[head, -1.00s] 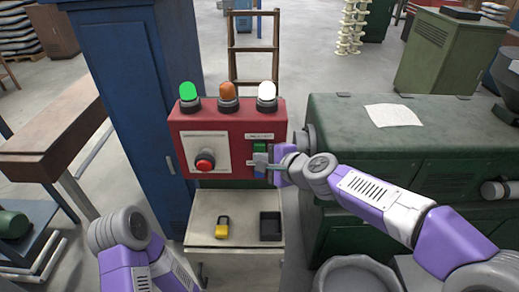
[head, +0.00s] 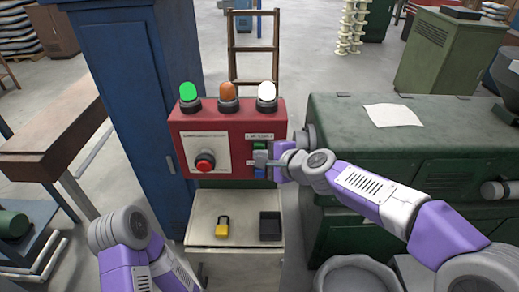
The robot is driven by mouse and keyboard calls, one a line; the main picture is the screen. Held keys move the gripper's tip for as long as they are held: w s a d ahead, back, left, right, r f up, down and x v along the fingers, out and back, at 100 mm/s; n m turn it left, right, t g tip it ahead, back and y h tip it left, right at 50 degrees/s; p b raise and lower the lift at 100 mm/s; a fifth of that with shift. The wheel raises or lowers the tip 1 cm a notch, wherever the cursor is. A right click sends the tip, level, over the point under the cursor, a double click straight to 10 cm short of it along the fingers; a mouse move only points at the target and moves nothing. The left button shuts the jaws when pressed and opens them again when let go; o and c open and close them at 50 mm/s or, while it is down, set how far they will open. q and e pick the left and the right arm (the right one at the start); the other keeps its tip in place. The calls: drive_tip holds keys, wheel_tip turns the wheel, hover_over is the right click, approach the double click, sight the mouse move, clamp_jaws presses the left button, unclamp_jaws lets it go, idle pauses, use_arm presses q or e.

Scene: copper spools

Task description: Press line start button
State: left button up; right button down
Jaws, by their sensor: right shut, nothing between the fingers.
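A red control box (head: 185,140) carries a small switch plate with a green button (head: 260,145) at its upper right and a blue part (head: 260,173) below it. My right gripper (head: 258,160) is shut and empty, with its tips at the plate between the green and blue parts. It hides part of the plate, and I cannot tell whether it touches a button. A round red button (head: 205,161) sits on a pale plate at the box's left. My left gripper is out of view; only my left arm shows.
Green (head: 188,91), orange (head: 228,91) and white (head: 267,92) lamps top the box. Below, a pale shelf (head: 205,207) holds a yellow padlock (head: 222,226) and a black tray (head: 270,226). A blue cabinet (head: 130,90) stands left, a green machine (head: 350,112) right.

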drive_tip(key=shift+w, duration=0.25)
drive_tip(key=shift+s, duration=0.15)
idle(0.4)
drive_tip(key=shift+s, duration=0.75)
drive_tip(key=shift+s+b, duration=0.45)
drive_tip(key=shift+s, duration=2.05)
